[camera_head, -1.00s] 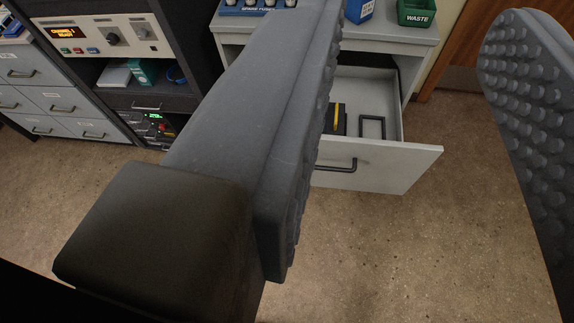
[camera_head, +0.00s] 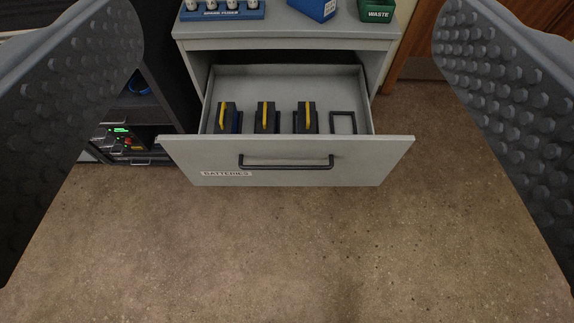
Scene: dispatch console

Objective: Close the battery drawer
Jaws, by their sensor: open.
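The battery drawer (camera_head: 362,162) is pulled out of a grey cabinet in the middle of the view. Its front carries a label reading BATTERIES and a dark bar handle (camera_head: 286,166). Inside stand three dark batteries with yellow handles (camera_head: 228,118), (camera_head: 266,117), (camera_head: 306,117), and an empty dark frame (camera_head: 343,123) at the right. My gripper (camera_head: 288,150) is open, with its two studded fingers wide apart at the left and right sides of the view. The fingers hold nothing, and the drawer shows between them, farther off.
The cabinet top (camera_head: 280,30) bears a blue spare fuses rack (camera_head: 222,12), a blue box (camera_head: 314,8) and a green waste bin (camera_head: 378,10). A dark equipment rack (camera_head: 135,115) stands at the left and a brown door (camera_head: 415,50) at the right. The floor (camera_head: 290,250) before the drawer is clear.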

